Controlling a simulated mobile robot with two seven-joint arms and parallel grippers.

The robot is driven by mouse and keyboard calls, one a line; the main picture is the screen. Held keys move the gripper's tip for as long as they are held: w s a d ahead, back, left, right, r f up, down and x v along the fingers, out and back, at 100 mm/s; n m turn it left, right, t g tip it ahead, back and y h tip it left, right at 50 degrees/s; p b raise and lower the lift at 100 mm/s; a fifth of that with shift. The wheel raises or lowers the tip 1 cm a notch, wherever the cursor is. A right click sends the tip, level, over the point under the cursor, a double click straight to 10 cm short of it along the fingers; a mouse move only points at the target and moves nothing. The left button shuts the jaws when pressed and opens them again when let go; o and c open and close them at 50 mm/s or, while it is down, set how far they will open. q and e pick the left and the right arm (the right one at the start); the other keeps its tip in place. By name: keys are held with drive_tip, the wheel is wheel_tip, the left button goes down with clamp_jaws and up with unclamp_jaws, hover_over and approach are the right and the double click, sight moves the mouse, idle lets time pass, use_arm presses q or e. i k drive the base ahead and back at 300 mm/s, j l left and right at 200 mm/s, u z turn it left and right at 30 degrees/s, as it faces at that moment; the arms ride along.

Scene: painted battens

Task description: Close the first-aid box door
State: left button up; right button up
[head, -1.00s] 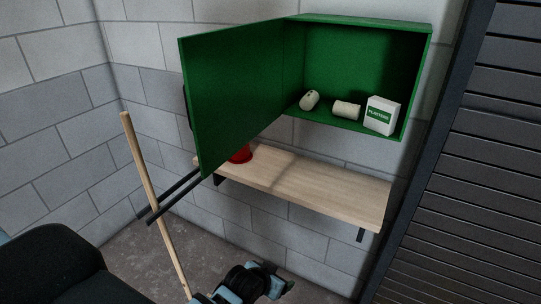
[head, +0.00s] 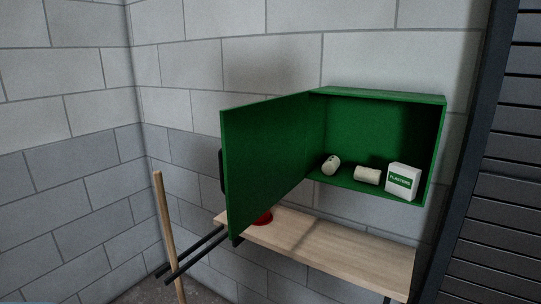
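The green first-aid box (head: 385,97) is on the grey block wall, with its front open. Its green door (head: 262,158) is swung wide open to the left, hinged on the box's left side. A dark handle (head: 222,170) shows at the door's free left edge, mostly hidden behind it. Inside the box are two off-white rolls (head: 367,175) and a white carton marked plasters (head: 403,181). Neither of my grippers is in this view.
A wooden shelf (head: 340,255) runs below the box, with a red object (head: 263,218) partly hidden behind the door. A dark slatted shutter (head: 500,190) is at right.

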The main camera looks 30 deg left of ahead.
sight(261, 157)
drive_tip(key=j+z, duration=0.15)
drive_tip(key=j, duration=0.5)
drive_tip(key=j+z, duration=0.1)
drive_tip(key=j, duration=0.55)
drive_tip(key=k+j+z, duration=0.15)
drive_tip(key=j, duration=0.45)
drive_tip(key=k+j+z, duration=0.15)
drive_tip(key=j, duration=0.5)
